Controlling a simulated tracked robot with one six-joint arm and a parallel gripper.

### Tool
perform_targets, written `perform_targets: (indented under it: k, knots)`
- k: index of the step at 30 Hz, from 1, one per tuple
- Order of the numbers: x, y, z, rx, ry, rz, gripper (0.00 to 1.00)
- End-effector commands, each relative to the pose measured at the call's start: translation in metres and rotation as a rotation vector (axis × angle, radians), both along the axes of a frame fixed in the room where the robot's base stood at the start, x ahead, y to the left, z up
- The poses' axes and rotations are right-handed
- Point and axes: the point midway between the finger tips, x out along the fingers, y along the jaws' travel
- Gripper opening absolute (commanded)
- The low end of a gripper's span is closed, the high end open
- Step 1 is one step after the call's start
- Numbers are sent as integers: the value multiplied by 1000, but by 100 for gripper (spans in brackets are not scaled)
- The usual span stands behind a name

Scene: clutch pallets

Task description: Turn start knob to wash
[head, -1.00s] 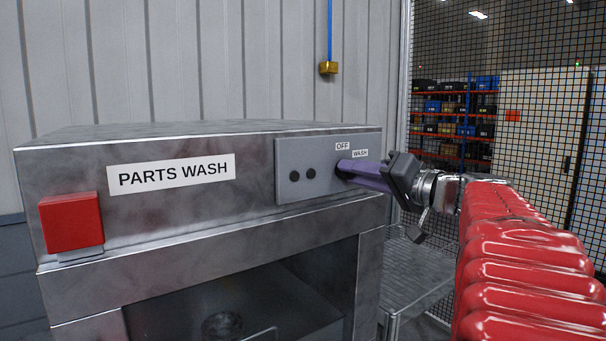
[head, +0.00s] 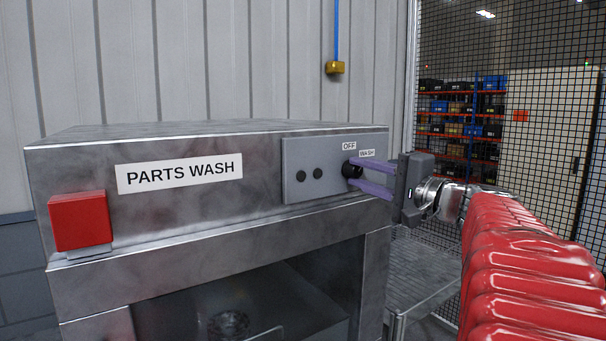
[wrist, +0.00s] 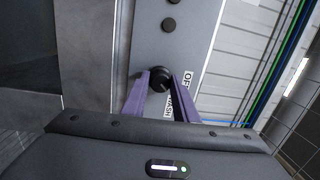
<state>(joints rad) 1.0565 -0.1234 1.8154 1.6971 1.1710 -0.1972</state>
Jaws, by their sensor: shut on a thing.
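The black start knob (head: 349,171) sits at the right end of the grey control panel (head: 297,193), below the OFF label (head: 349,146) and the WASH label (head: 367,153). My gripper (head: 354,173) is shut on the knob, with one purple finger above it and one below in the head view. In the wrist view, the knob (wrist: 158,77) shows between the two finger ends (wrist: 162,85). The fingers partly hide the knob and the WASH label. I cannot tell which label the knob points to.
The panel is on a metal washer (head: 90,168) marked PARTS WASH, with a red box (head: 80,221) at its left and an open bay below. Two dark round buttons (head: 310,174) are left of the knob. A mesh fence (head: 460,50) stands behind my arm.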

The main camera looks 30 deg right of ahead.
Motion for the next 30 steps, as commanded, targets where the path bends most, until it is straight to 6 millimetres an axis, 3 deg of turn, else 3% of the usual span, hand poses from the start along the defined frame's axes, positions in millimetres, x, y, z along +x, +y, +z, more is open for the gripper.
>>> perform_targets:
  k: [12,29,30]
  knots:
    - [1,-1,-2,266,11,-3,4]
    - [1,-1,-3,312,14,-3,4]
    - [1,-1,-3,312,14,-3,28]
